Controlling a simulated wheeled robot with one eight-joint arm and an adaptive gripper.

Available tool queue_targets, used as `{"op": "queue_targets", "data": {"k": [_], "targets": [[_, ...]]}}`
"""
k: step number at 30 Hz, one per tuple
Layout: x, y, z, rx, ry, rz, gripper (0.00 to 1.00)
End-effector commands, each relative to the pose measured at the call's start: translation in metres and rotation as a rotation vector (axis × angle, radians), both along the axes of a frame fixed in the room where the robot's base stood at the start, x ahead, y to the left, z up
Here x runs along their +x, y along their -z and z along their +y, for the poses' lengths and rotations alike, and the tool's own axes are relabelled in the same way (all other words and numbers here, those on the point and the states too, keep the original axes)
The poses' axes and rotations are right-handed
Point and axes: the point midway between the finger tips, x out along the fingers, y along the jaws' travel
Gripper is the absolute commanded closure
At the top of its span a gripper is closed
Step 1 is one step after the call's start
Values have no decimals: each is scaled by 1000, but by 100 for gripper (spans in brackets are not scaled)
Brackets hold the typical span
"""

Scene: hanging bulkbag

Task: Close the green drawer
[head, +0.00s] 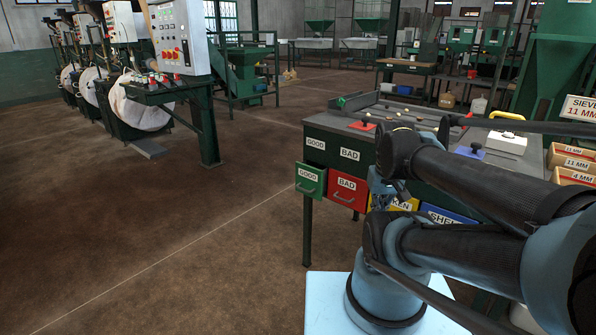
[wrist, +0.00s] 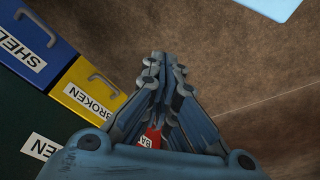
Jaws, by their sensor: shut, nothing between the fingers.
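The green drawer (head: 311,181), labelled GOOD, is at the left end of the sorting table in the head view. Its front stands out a little past the table's left edge, so it looks partly open. It does not show in the wrist view. My gripper (wrist: 165,60) is shut and empty in the wrist view, above the brown floor and beside the drawer fronts. In the head view my arm is right of the green drawer and hides most of the gripper. No contact with the green drawer shows.
The red BAD drawer (head: 346,193) adjoins the green one. The yellow BROKEN drawer (wrist: 88,92) and blue SHELL drawer (wrist: 33,45) follow along the table (head: 330,137). A table leg (head: 308,235) stands below the green drawer. Floor in front and left is clear.

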Motion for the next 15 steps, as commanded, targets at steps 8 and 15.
{"op": "queue_targets", "data": {"k": [8,15], "targets": [[47,-29,2,-142,-317,23,100],[99,-48,17,-289,-634,51,100]]}}
